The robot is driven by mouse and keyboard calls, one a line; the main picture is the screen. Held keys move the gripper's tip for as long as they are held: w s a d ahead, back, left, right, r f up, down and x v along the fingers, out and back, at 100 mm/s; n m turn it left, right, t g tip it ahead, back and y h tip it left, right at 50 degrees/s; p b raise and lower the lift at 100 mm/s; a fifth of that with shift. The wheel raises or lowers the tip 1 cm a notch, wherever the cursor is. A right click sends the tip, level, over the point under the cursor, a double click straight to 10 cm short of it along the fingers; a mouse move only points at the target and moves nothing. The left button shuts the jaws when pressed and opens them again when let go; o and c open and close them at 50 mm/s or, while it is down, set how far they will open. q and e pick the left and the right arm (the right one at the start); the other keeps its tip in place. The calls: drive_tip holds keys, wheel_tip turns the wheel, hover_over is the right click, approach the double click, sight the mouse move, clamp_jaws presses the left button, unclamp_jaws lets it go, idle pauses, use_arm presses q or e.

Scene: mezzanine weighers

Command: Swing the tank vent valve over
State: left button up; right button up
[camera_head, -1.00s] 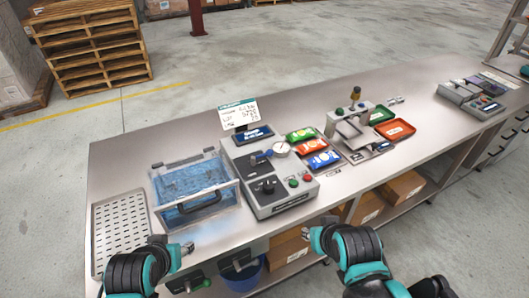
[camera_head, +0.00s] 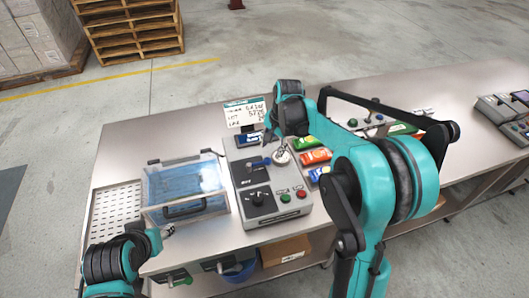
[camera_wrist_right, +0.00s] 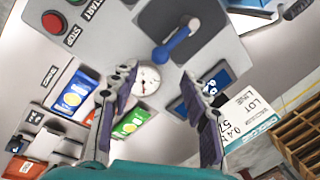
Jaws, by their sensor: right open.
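The blue valve lever (camera_head: 258,163) sits on top of the grey control unit (camera_head: 262,207), beside a round white gauge (camera_head: 281,157). In the right wrist view the lever (camera_wrist_right: 176,46) shows whole on a dark plate, just beyond my fingertips. My right gripper (camera_wrist_right: 160,76) is open and empty, its fingers on either side of the view, apart from the lever. In the head view the right gripper (camera_head: 270,137) is over the back of the unit, partly hidden by its own wrist. My left gripper (camera_head: 166,231) is low at the bench's front edge; its jaw gap is unclear.
A clear-lidded blue tank (camera_head: 186,187) stands left of the unit, with a perforated tray (camera_head: 114,210) further left. A sign (camera_head: 244,112) stands behind the unit. Coloured packets (camera_head: 315,157) lie to its right. My right arm hides part of the bench.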

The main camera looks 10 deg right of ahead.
sight(268, 159)
drive_tip(key=f, duration=0.2)
drive_tip(key=f+b, duration=0.1)
drive_tip(key=f, duration=0.2)
drive_tip(key=w+a+f+b, duration=0.1)
drive_tip(key=f, duration=0.1)
drive_tip(key=shift+f, duration=0.25)
clamp_jaws()
